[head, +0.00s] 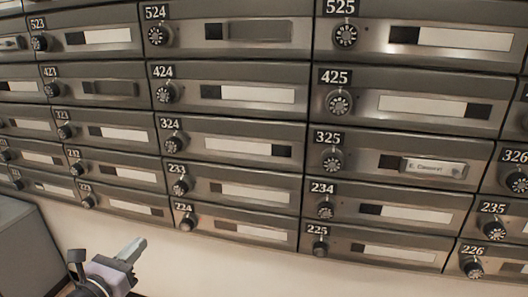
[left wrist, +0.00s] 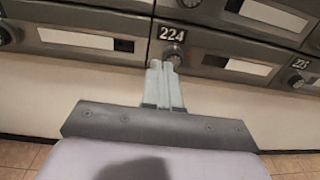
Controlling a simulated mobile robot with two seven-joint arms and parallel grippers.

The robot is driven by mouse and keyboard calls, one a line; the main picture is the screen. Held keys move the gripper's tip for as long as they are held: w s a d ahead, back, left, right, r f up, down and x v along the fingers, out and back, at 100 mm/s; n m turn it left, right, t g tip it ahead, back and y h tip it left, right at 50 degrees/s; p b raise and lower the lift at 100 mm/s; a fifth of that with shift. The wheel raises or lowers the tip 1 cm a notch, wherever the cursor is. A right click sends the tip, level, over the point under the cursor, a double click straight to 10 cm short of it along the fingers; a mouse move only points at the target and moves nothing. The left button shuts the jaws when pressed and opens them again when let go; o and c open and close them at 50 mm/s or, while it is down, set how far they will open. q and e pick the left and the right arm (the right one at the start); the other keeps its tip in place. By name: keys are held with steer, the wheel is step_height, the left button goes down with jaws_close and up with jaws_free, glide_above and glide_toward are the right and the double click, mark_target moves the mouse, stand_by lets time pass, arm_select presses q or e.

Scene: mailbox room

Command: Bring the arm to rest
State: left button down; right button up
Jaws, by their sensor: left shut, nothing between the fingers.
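My left gripper (head: 134,249) is at the lower left of the head view, below the bottom row of mailboxes. It is shut, with nothing between its fingers. In the left wrist view its two fingers (left wrist: 161,70) lie side by side and point toward the dial (left wrist: 173,50) under the label 224. In the head view the gripper tip appears below and to the left of mailbox 224 (head: 250,222). Whether the fingertips touch anything cannot be told. My right gripper is not in view.
A wall of grey mailboxes with round dials fills most of the head view. Mailbox 325 (head: 392,155) carries a name plate (head: 436,168). Bare pale wall (head: 215,262) lies below the boxes. A grey box-like thing (head: 35,250) stands at the lower left. Tiled floor (left wrist: 20,155) shows below.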

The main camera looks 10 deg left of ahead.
arm_select(q)
steer(key=s+d+f+n+g+h, duration=0.15)
steer(key=s+d+n, duration=0.35)
steer(key=d+n, duration=0.5)
steer(key=s+d+f+n+g+h, duration=0.1)
steer(key=s+d+f+n+g, duration=0.25)
steer(key=d+n, duration=0.55)
steer(key=s+d+f+n+g+h, duration=0.15)
steer(key=s+d+n, duration=0.45)
steer(key=n, duration=0.7)
steer(key=s+a+r+n+y+p, duration=0.1)
steer(key=r+p, duration=0.6)
steer(key=p, duration=0.7)
steer(key=s+a+r+n+g+y+p, duration=0.1)
steer(key=a+r+p, duration=0.4)
steer(key=p, duration=0.9)
step_height(320, 180, up, 3)
steer(key=shift+s+f+y, duration=0.2)
steer(key=shift+s+y, duration=0.3)
steer(key=shift+s, duration=0.55)
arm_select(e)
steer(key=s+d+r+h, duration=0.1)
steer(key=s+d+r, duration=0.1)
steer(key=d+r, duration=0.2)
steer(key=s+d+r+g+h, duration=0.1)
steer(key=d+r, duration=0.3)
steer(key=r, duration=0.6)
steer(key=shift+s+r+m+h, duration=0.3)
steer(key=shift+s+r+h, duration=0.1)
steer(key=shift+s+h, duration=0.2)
